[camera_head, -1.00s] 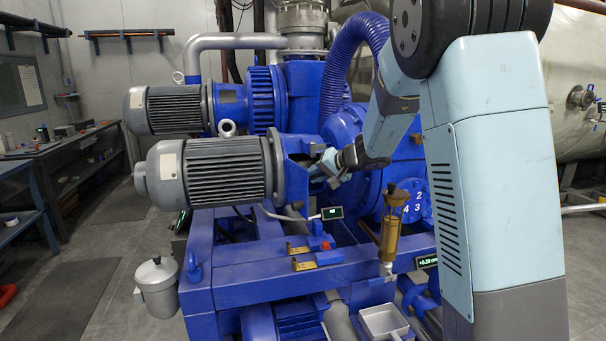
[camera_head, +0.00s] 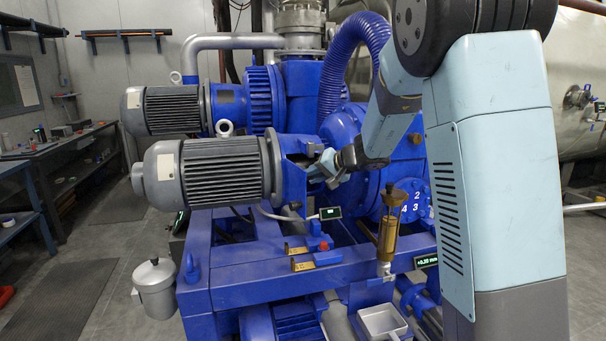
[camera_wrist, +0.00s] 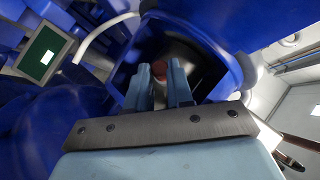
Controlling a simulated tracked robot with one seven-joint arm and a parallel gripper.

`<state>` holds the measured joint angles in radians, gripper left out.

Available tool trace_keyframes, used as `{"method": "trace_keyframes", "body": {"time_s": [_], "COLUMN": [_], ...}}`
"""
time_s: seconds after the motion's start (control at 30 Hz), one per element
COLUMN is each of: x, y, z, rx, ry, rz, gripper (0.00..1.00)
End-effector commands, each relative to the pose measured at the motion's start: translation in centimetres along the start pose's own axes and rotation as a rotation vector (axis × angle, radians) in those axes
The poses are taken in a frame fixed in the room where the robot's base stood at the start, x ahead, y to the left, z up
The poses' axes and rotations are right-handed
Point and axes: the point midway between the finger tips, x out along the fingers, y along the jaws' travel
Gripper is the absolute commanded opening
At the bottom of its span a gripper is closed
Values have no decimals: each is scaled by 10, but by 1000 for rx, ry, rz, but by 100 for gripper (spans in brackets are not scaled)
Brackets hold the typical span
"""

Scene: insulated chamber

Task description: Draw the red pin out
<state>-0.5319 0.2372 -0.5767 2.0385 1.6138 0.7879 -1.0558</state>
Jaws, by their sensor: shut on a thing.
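The red pin (camera_wrist: 159,67) shows in the wrist view as a small red end between my fingers, inside the opening of a blue housing. The rest of it is hidden. My gripper (camera_wrist: 160,82) is shut on it, with one pale blue finger on each side. In the head view my gripper (camera_head: 322,170) reaches into the blue housing (camera_head: 294,180) at the right end of the lower grey motor (camera_head: 225,170). The pin cannot be made out there.
A small display (camera_head: 331,213) sits just below the housing. An amber cylinder (camera_head: 388,235) stands upright on the blue frame (camera_head: 245,282), right of a small red block (camera_head: 323,246). A ribbed blue hose (camera_head: 343,60) rises behind my arm. The housing walls closely surround my fingers.

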Motion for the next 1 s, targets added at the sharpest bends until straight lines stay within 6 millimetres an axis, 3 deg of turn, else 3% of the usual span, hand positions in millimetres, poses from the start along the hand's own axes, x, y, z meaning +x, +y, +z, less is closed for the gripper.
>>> {"method": "trace_keyframes", "body": {"time_s": [1.0], "x": [-19], "y": [0], "z": [19], "rx": [0], "ry": [0], "rz": [-1], "gripper": [0]}}
